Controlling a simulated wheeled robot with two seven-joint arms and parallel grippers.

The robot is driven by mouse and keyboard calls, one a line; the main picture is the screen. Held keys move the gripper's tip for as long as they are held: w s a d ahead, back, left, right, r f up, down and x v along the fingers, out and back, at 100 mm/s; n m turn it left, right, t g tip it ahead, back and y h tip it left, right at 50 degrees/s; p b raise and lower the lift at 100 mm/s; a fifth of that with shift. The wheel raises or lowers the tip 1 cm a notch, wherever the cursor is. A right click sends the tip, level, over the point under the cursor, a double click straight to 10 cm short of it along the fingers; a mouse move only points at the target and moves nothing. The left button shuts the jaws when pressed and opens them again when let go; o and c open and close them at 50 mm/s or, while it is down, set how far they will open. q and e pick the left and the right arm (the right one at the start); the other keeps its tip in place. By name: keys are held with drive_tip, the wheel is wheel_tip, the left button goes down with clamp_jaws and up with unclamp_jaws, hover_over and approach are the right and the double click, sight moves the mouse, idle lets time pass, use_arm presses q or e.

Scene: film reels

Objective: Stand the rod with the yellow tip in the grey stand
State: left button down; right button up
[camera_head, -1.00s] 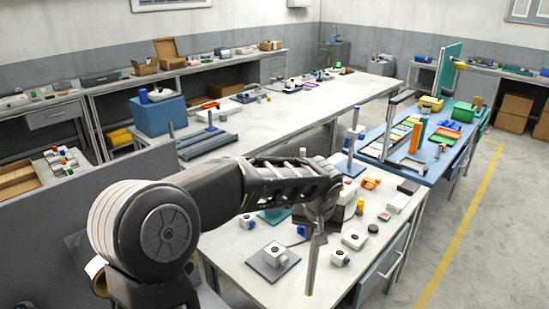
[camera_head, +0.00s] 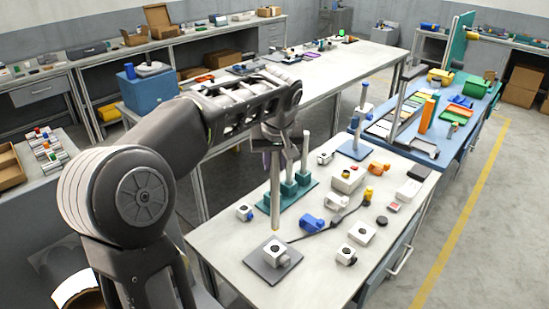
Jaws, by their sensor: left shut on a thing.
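My left gripper (camera_head: 280,143) is shut on a slim grey rod (camera_head: 275,185) and holds it upright. The rod's lower end has a dull yellowish tip. Below the tip is the grey stand, a grey plate (camera_head: 259,271) bearing a white block (camera_head: 275,254) with a dark round hole on top. The tip appears just above the block, with a small gap in the picture; I cannot tell how exactly it lines up in depth. The gripper's fingers are partly hidden by my own wrist. My right gripper is not in view.
A teal rack (camera_head: 299,187) with upright grey rods stands close behind the held rod. Blue clamps (camera_head: 312,222), white blocks (camera_head: 361,234) and a cable lie to the right. A white box with a red button (camera_head: 347,178) stands farther back.

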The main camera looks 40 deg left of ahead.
sight(275, 206)
use_arm(q)
drive_tip(key=shift+f, duration=0.1)
wheel_tip(275, 206, down, 10)
drive_tip(key=b, duration=0.7)
drive_tip(key=shift+r+b, duration=0.25)
drive_tip(key=shift+b, duration=0.1)
drive_tip(key=shift+f, duration=0.15)
drive_tip(key=shift+f+b, duration=2.2)
drive_tip(key=shift+f, duration=0.15)
drive_tip(key=shift+s, duration=0.1)
drive_tip(key=c, duration=1.1)
unclamp_jaws()
drive_tip(key=shift+c, duration=0.2)
